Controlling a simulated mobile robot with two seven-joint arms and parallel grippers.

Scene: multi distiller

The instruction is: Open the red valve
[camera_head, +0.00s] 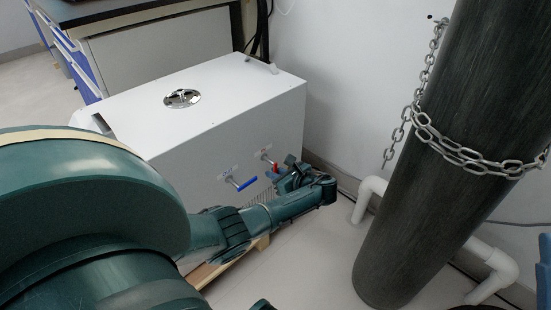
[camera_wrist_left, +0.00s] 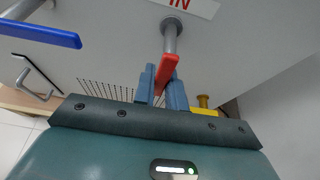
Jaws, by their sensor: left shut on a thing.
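The red valve handle (camera_wrist_left: 168,68) sits on a grey pipe under a white label reading "IN" in the left wrist view. In the head view its red part (camera_head: 275,168) shows on the front of the white distiller box (camera_head: 240,150). My left gripper (camera_wrist_left: 164,88) is shut on the red handle, with one blue-grey finger on each side of it. In the head view my left gripper (camera_head: 284,174) is at the valve, and its fingers partly cover it. My right gripper is in neither view.
A blue valve handle (camera_head: 246,184) sticks out left of the red one; it also shows in the left wrist view (camera_wrist_left: 40,35). A yellow fitting (camera_wrist_left: 204,108) is right of the fingers. A dark chained cylinder (camera_head: 440,150) and white pipes (camera_head: 368,199) stand to the right.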

